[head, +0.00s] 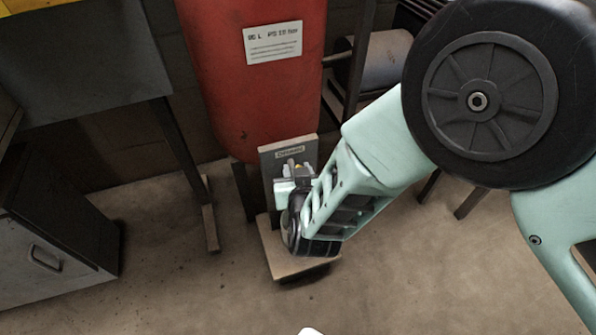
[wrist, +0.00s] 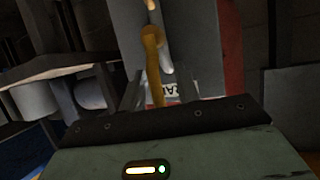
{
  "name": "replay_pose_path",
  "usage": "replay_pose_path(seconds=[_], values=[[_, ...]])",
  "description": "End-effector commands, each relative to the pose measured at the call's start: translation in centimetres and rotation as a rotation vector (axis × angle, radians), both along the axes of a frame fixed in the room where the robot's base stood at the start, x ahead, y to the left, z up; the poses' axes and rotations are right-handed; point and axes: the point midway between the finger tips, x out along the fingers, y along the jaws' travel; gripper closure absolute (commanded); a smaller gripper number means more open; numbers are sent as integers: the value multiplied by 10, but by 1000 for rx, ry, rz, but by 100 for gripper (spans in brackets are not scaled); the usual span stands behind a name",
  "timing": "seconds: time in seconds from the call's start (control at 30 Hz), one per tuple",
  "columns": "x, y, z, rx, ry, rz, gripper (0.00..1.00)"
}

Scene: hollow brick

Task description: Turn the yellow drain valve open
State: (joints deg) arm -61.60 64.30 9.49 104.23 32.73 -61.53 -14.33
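The yellow drain valve (wrist: 153,62) shows in the wrist view as an upright yellow lever with a rounded knob at its top. In the head view only a small yellow bit of it (head: 298,168) shows, in front of the upright board under the red tank. My gripper (wrist: 160,90) has two dark fingers apart, one on each side of the lever's lower part. Gaps show between the lever and the fingers. In the head view my gripper (head: 293,172) is at the board, and my wrist hides most of the valve.
The red tank (head: 260,95) stands above the board (head: 290,150), which carries a small label. A flat base (head: 275,250) lies below my wrist. A grey cabinet (head: 50,240) stands at left, beside a table leg (head: 185,150). The floor in front is clear.

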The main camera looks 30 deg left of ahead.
Motion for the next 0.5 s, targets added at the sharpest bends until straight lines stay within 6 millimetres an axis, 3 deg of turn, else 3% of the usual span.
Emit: replay_pose_path(seconds=[0.23,0.5], values=[[-14,-11,9,-2,1,1,68],[-59,-46,33,-3,2,3,68]])
